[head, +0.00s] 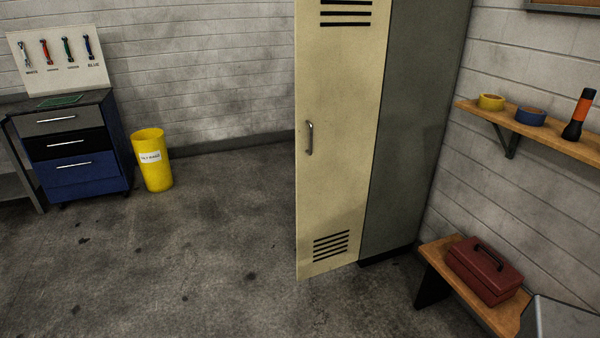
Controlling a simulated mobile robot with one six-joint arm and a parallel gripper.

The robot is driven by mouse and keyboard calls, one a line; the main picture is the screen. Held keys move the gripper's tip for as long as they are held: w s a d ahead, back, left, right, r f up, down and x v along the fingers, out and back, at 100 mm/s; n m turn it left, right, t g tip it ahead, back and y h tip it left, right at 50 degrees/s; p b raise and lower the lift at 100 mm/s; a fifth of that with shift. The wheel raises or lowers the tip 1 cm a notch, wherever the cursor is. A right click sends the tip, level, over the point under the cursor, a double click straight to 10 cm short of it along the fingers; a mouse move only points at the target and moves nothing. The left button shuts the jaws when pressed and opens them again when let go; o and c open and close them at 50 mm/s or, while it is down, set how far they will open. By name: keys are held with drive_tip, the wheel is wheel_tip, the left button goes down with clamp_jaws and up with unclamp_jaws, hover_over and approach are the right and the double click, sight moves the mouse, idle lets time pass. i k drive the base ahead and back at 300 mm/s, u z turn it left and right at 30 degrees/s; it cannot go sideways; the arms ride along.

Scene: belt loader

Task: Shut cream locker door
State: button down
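The cream locker door (334,190) stands open, swung out to the left of the grey locker body (405,150). Its outer face is turned to me, with black vent slots at top and bottom. A metal handle (310,138) sits near its left, free edge; its right edge meets the grey side panel. The door's top is cut off by the frame. The locker's opening and inside are hidden behind the door. My gripper is not in view.
A wooden bench (436,262) with a red toolbox (484,272) stands right of the locker. Above it is a wall shelf (545,138) with tape rolls and a flashlight. A yellow bin (152,160) and drawer cabinet (75,150) stand left. The floor (200,260) left of the door is clear.

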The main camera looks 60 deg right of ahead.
sight(340, 46)
drive_tip(key=z, duration=0.3)
drive_tip(key=i, duration=0.85)
drive_tip(key=z, duration=0.65)
drive_tip(key=i, duration=0.4)
drive_tip(key=z, duration=0.15)
